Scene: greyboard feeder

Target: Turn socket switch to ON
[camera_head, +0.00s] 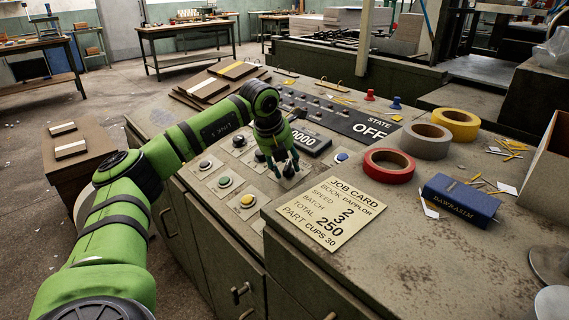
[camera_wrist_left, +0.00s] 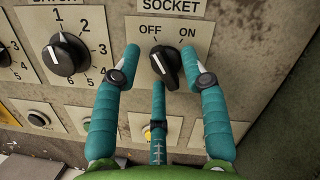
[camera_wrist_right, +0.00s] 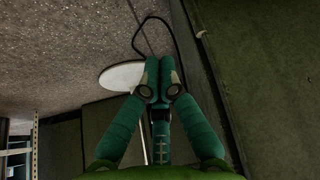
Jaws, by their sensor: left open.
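The socket switch (camera_wrist_left: 163,62) is a black knob on a plate labelled SOCKET, with OFF at upper left and ON at upper right. Its white mark points toward OFF. My left gripper (camera_wrist_left: 160,68) is open, with teal fingers on both sides of the knob and a third below it; I cannot tell whether any finger touches. In the head view my left gripper (camera_head: 284,170) is over the console and hides the knob. My right gripper (camera_wrist_right: 158,78) shows only in its wrist view, its fingertips together and nothing seen between them.
The state display (camera_head: 368,125) reads OFF. A batch knob (camera_wrist_left: 66,55) sits left of the switch. Push buttons (camera_head: 247,200) lie near the gripper. A job card (camera_head: 331,212), a red tape roll (camera_head: 389,165) and a blue book (camera_head: 459,201) lie to the right.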

